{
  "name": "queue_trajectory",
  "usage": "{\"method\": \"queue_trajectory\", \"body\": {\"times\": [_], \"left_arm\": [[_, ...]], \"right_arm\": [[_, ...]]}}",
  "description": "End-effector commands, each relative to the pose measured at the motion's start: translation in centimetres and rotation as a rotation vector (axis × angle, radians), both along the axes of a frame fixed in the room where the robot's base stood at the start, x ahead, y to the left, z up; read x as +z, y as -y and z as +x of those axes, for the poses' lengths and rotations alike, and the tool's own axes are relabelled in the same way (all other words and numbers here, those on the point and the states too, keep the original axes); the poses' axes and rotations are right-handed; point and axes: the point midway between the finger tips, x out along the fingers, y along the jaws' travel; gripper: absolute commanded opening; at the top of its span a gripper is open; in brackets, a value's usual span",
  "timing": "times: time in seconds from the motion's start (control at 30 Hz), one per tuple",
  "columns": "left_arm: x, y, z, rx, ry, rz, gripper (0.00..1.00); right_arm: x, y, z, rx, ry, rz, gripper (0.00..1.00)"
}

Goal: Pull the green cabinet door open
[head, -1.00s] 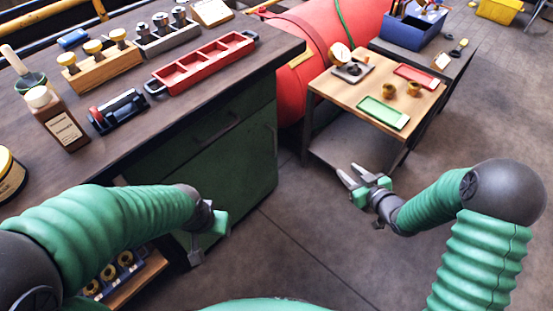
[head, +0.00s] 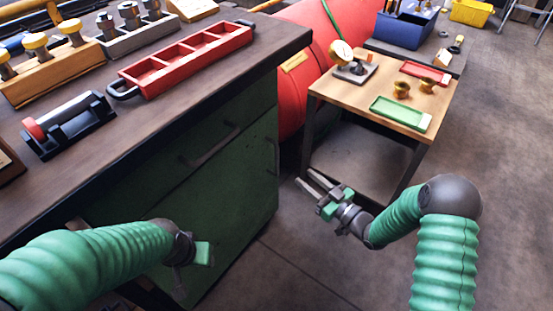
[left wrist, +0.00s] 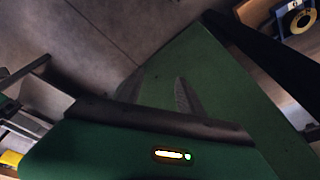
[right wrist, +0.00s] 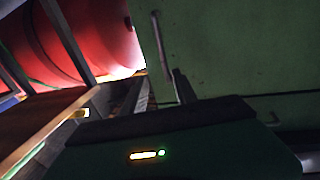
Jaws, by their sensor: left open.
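The green cabinet door (head: 225,165) is on the front of the cabinet under the workbench, with a dark bar handle (head: 212,148) on it. A smaller vertical handle (head: 276,153) is near the right corner. In the right wrist view a bar handle (right wrist: 161,45) shows on a green panel. My left gripper (left wrist: 160,76) is open, one finger over the floor and one over a green panel (left wrist: 210,75); I cannot tell if it touches. In the head view its fingers are mostly hidden. My right gripper (head: 303,176) is open and empty, right of the cabinet.
The workbench top (head: 150,145) overhangs the cabinet and carries a red tray (head: 185,62) and racks. A small wooden table (head: 330,85) with a green tray (head: 400,113) stands right of it, before a red tank (head: 315,35). Floor (head: 495,200) at right is clear.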

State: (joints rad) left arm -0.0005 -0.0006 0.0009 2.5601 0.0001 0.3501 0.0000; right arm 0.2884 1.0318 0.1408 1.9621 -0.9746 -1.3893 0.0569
Motion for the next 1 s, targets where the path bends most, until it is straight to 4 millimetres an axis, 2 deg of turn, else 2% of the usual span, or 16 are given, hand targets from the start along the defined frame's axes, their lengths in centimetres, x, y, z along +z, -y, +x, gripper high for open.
{"method": "queue_trajectory", "body": {"times": [0.03,0.2,0.4,0.5,0.63,0.87,1.0], "left_arm": [[-1.3,0.0,0.0,0.0,0.0,0.0,0.44],[-3.3,-0.1,0.0,0.001,-0.001,0.0,0.44],[-5.4,-0.1,0.0,0.002,-0.001,0.0,0.44],[-5.9,-0.1,0.0,0.001,-0.001,0.0,0.44],[-6.1,-0.1,0.0,0.001,0.0,0.0,0.44],[-6.0,-0.1,0.0,0.001,0.0,0.0,0.44],[-6.0,-0.1,0.0,0.001,0.0,0.0,0.44]], "right_arm": [[-0.5,-1.3,0.9,0.005,0.005,-0.001,0.34],[-0.5,-4.6,4.3,0.005,0.005,-0.006,0.34],[-0.3,-7.6,7.7,0.003,0.004,-0.003,0.34],[-0.2,-8.4,8.8,0.001,0.002,-0.001,0.34],[0.1,-9.1,9.4,0.001,0.001,-0.002,0.34],[0.2,-9.1,9.4,0.001,0.0,-0.003,0.34],[0.2,-9.1,9.4,0.001,0.0,-0.003,0.16]]}}
